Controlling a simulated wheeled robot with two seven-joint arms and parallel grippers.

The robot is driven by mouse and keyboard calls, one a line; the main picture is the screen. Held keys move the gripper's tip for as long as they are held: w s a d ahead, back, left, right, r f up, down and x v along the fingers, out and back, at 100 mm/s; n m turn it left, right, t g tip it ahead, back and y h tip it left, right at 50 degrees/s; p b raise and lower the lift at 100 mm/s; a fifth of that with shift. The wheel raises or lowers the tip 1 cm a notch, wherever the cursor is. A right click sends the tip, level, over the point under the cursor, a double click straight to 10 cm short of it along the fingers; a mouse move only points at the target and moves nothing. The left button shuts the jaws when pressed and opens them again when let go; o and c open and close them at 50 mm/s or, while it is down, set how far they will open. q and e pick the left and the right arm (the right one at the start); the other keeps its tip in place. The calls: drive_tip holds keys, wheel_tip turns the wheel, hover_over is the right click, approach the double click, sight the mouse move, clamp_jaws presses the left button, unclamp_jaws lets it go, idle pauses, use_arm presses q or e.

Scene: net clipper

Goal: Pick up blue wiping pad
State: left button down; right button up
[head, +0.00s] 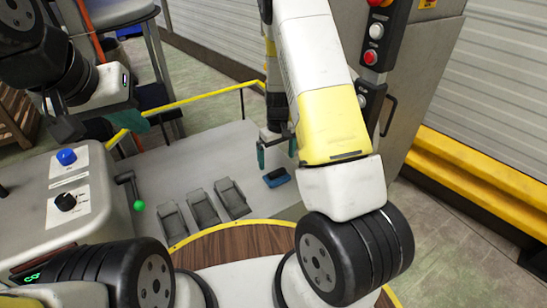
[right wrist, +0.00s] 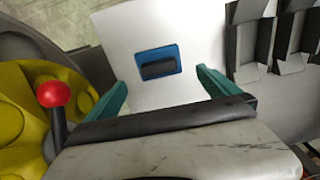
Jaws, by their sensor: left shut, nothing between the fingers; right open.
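The blue wiping pad (head: 277,178) lies on the light grey worktop, just beyond the wooden edge area. In the right wrist view the pad (right wrist: 174,53) is a blue rectangle with a dark grip block on top. My right gripper (head: 277,155) is open, its teal fingers above and slightly behind the pad in the head view. In the right wrist view the pad shows between and beyond the two fingertips (right wrist: 162,77), with nothing held. My left gripper (head: 137,124) is shut and empty at the upper left, well away from the pad.
Several grey holders (head: 204,207) stand in a row left of the pad. A control box (head: 60,200) with a blue button and a green-tipped lever (head: 138,204) are farther left. A yellow rail (head: 190,100) runs behind. A red-knobbed lever (right wrist: 55,96) is near my right gripper.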

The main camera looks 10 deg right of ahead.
sight(277, 171)
drive_tip(key=shift+d+f, duration=0.15)
drive_tip(key=shift+f, duration=0.35)
wheel_tip(277, 171, down, 8)
drive_tip(key=shift+r, duration=0.25)
drive_tip(key=c, duration=1.4)
drive_tip(key=shift+o, duration=0.2)
drive_tip(key=shift+r, duration=0.1)
drive_tip(key=shift+r, duration=0.45)
drive_tip(key=r, duration=0.2)
drive_tip(key=shift+s+a+r, duration=0.3)
drive_tip(key=shift+s+r, duration=0.05)
drive_tip(key=shift+s, duration=0.05)
drive_tip(key=s+a, duration=0.2)
drive_tip(key=s, duration=0.2)
drive_tip(key=s+a+r, duration=0.1)
drive_tip(key=s+a, duration=0.1)
drive_tip(key=s, duration=0.3)
drive_tip(key=s+a, duration=0.2)
drive_tip(key=s, duration=0.2)
drive_tip(key=shift+s+a+r, duration=0.15)
drive_tip(key=shift+s, duration=0.2)
